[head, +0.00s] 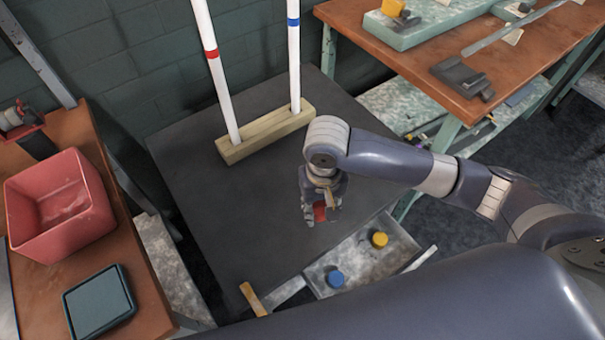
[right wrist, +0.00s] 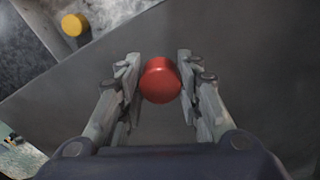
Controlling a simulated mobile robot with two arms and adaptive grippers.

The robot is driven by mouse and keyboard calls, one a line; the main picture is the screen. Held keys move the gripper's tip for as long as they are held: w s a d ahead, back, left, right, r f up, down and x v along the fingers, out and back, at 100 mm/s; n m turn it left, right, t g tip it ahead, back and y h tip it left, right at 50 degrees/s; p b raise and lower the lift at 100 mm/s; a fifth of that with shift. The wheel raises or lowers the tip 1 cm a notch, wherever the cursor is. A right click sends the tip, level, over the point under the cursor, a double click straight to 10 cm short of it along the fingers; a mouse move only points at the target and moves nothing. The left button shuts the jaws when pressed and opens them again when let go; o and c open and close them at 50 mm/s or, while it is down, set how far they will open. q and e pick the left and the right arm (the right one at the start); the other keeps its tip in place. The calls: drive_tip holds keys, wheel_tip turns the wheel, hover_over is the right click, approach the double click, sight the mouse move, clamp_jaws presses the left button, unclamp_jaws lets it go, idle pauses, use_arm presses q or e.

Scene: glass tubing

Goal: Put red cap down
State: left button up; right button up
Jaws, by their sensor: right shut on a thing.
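The red cap (right wrist: 160,80) is between the fingers of my right gripper (right wrist: 158,78), which is shut on it, as the right wrist view shows. In the head view the red cap (head: 320,212) shows partly below my right gripper (head: 320,213), over the dark tabletop (head: 200,210). I cannot tell whether the cap touches the surface. A yellow cap (head: 379,239) and a blue cap (head: 335,279) rest on a grey tray (head: 358,262) at the table's front right edge. The yellow cap also shows in the right wrist view (right wrist: 74,24). My left gripper is not in view.
A wooden block (head: 264,136) holds two upright white tubes, one with a red band (head: 210,54), one with a blue band (head: 293,22). A pink bin (head: 60,205) stands on the left bench. A brown-topped bench (head: 420,45) is at the back right. The dark tabletop's left part is clear.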

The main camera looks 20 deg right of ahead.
drive_tip(key=w, duration=0.7)
drive_tip(key=shift+d+f, duration=0.3)
drive_tip(key=shift+f, duration=0.05)
drive_tip(key=w, duration=0.2)
drive_tip(key=shift+w+f, duration=0.15)
drive_tip(key=shift+w, duration=0.25)
drive_tip(key=shift+w+d, duration=0.15)
drive_tip(key=shift+w, duration=0.7)
drive_tip(key=f, duration=0.3)
drive_tip(key=shift+w+f, duration=0.15)
drive_tip(key=shift+w, duration=0.05)
drive_tip(key=shift+f, duration=0.2)
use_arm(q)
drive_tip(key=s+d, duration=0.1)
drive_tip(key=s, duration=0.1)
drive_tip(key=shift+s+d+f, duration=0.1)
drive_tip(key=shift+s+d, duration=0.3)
use_arm(e)
drive_tip(key=shift+f, duration=0.1)
drive_tip(key=o, duration=0.8)
drive_tip(key=shift+c, duration=0.2)
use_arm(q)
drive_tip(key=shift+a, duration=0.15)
